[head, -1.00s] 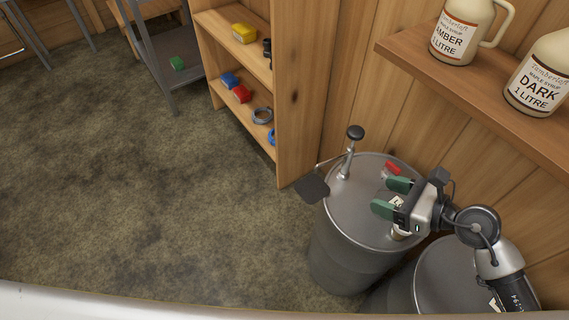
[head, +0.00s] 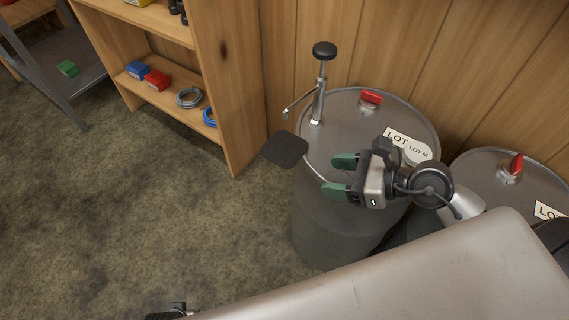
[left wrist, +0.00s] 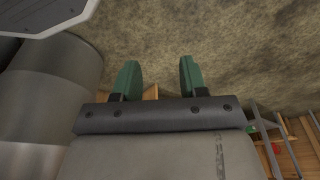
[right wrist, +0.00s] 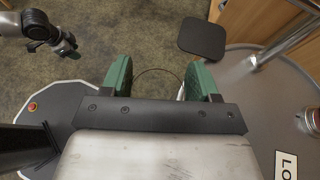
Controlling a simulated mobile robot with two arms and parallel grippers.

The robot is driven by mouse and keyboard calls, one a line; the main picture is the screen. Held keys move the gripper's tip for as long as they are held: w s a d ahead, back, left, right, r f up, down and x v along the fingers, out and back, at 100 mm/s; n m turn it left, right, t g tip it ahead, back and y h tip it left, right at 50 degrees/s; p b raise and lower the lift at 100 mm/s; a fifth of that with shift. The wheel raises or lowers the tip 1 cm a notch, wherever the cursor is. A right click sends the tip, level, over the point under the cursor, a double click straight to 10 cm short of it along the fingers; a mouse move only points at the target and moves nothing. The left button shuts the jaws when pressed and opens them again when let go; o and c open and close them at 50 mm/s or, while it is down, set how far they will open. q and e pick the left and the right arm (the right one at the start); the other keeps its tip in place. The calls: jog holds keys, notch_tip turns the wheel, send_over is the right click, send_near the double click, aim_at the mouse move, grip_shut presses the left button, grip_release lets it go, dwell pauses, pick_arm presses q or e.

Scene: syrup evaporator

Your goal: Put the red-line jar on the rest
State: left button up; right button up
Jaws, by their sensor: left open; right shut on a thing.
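The rest appears to be the small dark square plate (head: 285,149) beside the drum's pump; it also shows in the right wrist view (right wrist: 203,38), bare. My right gripper (head: 330,176) is over the drum's near left edge, short of the plate and apart from it. Its green fingers stand apart around a barely visible clear thing, seemingly the jar; a thin curved rim (right wrist: 158,70) shows between them in the right wrist view. I cannot make out a red line. My left gripper (left wrist: 158,75) is open and empty over the floor.
The pump (head: 320,85) stands on the grey drum (head: 355,125), with a red-handled valve (head: 371,100) and a lot label (head: 407,143). A second drum (head: 490,180) is to the right. An open wooden shelf (head: 225,90) stands behind left. The floor at left is clear.

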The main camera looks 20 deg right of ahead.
jog(key=shift+s+f+b, duration=0.25)
jog(key=shift+f+b, duration=0.4)
jog(key=shift+f, duration=0.5)
jog(key=shift+w, duration=0.1)
jog(key=w+a, duration=0.1)
jog(key=w, duration=0.3)
jog(key=w+a, duration=0.2)
jog(key=w, duration=0.2)
jog(key=w+a, duration=0.1)
jog(key=w, duration=0.3)
jog(key=shift+w+a, duration=0.2)
jog(key=shift+w, duration=0.1)
jog(key=shift+w+a, duration=0.2)
jog(key=shift+w, duration=0.35)
jog(key=w, duration=0.1)
jog(key=w+a, duration=0.1)
jog(key=w, duration=0.1)
jog(key=shift+w+a, duration=0.1)
jog(key=shift+w, duration=0.1)
jog(key=shift+s+f, duration=0.1)
jog(key=shift+f, duration=0.65)
jog(key=shift+s, duration=0.1)
pick_arm(q)
jog(key=shift+w+d+r, duration=0.1)
jog(key=shift+w+r, duration=0.25)
jog(key=shift+w, duration=0.1)
pick_arm(e)
jog(key=shift+f, duration=0.1)
